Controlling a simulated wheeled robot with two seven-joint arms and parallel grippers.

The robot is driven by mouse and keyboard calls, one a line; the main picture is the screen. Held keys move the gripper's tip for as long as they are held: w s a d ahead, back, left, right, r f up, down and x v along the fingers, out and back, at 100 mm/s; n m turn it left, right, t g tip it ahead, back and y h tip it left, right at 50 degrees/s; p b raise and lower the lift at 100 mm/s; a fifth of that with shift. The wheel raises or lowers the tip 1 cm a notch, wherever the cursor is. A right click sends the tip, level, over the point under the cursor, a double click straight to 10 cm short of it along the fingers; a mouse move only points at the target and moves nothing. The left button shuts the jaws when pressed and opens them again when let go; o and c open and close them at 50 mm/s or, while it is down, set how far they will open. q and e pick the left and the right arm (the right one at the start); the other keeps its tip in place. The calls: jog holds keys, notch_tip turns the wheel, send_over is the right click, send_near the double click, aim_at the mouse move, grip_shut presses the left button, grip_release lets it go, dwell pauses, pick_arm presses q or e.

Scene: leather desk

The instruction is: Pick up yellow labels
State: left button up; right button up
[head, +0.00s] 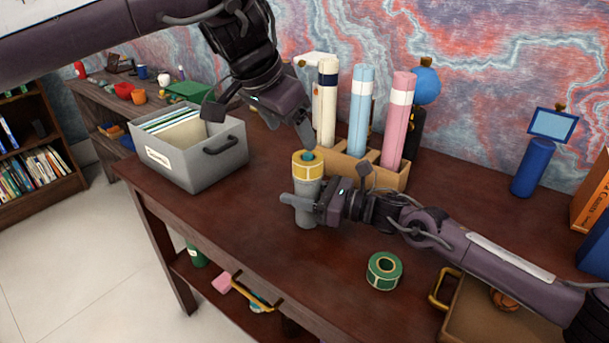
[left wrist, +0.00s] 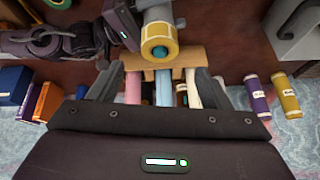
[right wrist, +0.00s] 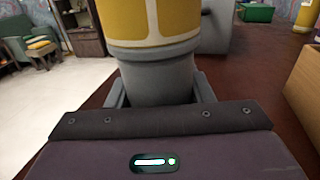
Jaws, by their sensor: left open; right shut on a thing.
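A roll of yellow labels (head: 307,165) sits on top of an upright grey holder (head: 306,212), with a teal core showing in the roll's middle. The roll also shows in the left wrist view (left wrist: 158,38) and fills the top of the right wrist view (right wrist: 150,18). My right gripper (head: 312,206) is shut on the grey holder, below the roll. My left gripper (head: 308,138) is open and empty, just above and behind the roll. In the left wrist view the roll lies just beyond its spread fingers. A green label roll (head: 383,271) lies on the desk at the front.
A grey file bin (head: 190,160) stands at left. A wooden rack (head: 345,165) with cream, blue and pink tubes stands close behind the holder. The desk's front left is clear.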

aim_at(307, 154)
pick_arm(q)
jog(key=shift+o, duration=0.3)
jog(key=m, duration=0.4)
jog(key=shift+r, duration=0.1)
jog(key=f+m, duration=0.1)
jog(key=m, duration=0.9)
jog(key=w+d+f+m, duration=0.1)
jog(key=m, duration=0.9)
jog(key=w+f+m+g, duration=0.1)
jog(key=m, duration=0.9)
jog(key=shift+w+d+f+m, duration=0.25)
jog(key=shift+d+m, duration=0.1)
jog(key=shift+m, duration=0.05)
jog(key=shift+x, duration=3.1)
jog(key=shift+w, duration=0.1)
